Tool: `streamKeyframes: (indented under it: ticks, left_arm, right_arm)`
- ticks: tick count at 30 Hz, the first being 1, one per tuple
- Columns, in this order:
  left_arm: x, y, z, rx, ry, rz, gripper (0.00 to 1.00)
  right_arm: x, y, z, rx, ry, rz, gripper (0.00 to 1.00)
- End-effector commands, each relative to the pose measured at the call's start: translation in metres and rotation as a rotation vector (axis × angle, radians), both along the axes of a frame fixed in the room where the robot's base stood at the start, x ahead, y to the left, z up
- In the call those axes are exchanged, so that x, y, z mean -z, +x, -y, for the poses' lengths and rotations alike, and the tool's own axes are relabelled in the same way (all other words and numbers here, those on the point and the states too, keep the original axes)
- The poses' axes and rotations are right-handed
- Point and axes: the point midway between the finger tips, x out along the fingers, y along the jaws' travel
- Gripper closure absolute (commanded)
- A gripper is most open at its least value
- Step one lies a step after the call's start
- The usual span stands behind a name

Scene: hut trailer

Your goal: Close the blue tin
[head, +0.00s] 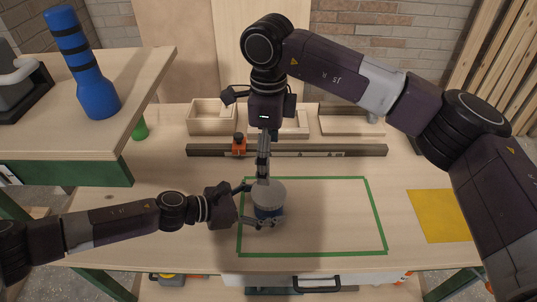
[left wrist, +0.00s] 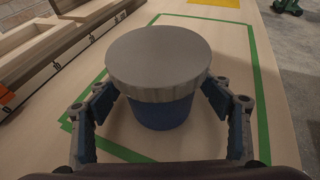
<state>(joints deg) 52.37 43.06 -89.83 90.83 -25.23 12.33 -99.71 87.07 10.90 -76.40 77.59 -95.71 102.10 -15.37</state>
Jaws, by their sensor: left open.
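The blue tin (head: 268,212) stands upright inside the green-taped rectangle, with a grey ridged lid (head: 268,192) on top. In the left wrist view the tin's blue body (left wrist: 163,112) shows below the wide lid (left wrist: 158,60). I cannot tell whether the lid is fully seated. My left gripper (head: 257,206) is open, with one finger on each side of the tin; the wrist view does not clearly show contact. My right gripper (head: 263,175) points down from above, its fingertips at the far edge of the lid. Its fingers overlap in view, so their opening is unclear.
Green tape (head: 384,225) marks a rectangle on the wooden bench. A yellow sheet (head: 438,215) lies right. A rail with an orange clamp (head: 239,145) and wooden trays (head: 212,117) are behind. A blue bottle (head: 95,95) stands on the raised left table.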

Motion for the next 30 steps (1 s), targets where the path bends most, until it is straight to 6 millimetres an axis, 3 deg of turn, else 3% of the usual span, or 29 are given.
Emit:
streamKeyframes:
  ticks: [7,21,30]
  left_arm:
    - [-0.003,-0.003,-0.008,-0.001,0.0,0.0,0.27]
    - [-0.036,-0.034,-0.085,-0.003,0.001,-0.002,0.27]
    - [-0.045,-0.043,-0.103,0.001,0.0,0.0,0.27]
  right_arm:
    - [0.0,0.0,0.0,0.0,0.0,0.0,0.12]
    - [0.0,0.0,0.0,0.0,0.0,0.0,0.12]
    - [0.0,0.0,0.0,0.0,0.0,0.0,0.12]
